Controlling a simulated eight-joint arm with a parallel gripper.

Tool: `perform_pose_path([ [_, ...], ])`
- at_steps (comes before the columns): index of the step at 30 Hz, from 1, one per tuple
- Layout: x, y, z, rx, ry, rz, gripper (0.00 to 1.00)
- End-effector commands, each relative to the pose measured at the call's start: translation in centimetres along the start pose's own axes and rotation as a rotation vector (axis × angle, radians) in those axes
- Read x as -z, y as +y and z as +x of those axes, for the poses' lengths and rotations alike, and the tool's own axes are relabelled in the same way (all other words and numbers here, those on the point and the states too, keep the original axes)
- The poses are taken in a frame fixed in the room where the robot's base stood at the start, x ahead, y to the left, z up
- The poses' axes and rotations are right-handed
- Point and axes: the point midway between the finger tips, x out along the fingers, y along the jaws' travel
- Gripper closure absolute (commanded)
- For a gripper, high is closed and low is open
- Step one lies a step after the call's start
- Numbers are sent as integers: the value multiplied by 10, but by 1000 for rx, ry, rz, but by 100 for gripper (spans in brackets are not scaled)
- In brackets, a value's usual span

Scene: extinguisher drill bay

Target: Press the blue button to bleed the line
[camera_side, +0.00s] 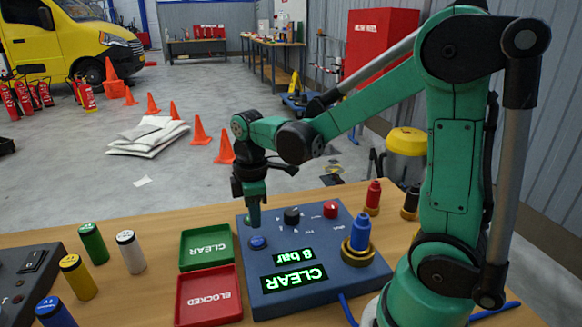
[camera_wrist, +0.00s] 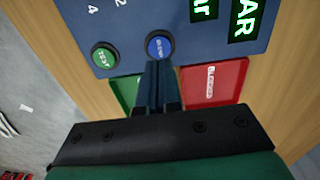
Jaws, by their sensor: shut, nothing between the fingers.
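The blue button (camera_side: 258,243) sits on the left part of the dark blue control panel (camera_side: 330,285). It also shows in the wrist view (camera_wrist: 159,46), just beyond my fingertips. My gripper (camera_side: 254,222) points down above the panel, close to the blue button and on its far side in the side view. In the wrist view my fingers (camera_wrist: 160,70) are together and empty. Whether they touch the button cannot be told. A green button (camera_wrist: 104,56) lies left of the blue one in the wrist view. The panel display (camera_side: 295,278) reads "CLEAR" and "8 bar", upside down.
The panel also bears a black knob (camera_side: 292,215), a red button (camera_side: 331,209) and a blue cylinder (camera_side: 360,234) in a brass ring. A green tray (camera_side: 207,266) and a red tray (camera_side: 181,310) stand left of it. Several coloured cylinders stand further left.

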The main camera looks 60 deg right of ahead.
Motion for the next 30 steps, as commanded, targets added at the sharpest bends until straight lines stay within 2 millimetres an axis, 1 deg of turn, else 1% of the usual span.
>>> perform_pose_path([
  [1,0,0,8,0,0,0,100],
  [3,0,0,16,0,0,0,100],
  [9,0,0,32,0,0,0,100],
  [13,0,0,36,0,0,0,100],
  [23,0,0,37,0,0,0,100],
  [30,0,0,54,-1,1,0,100],
])
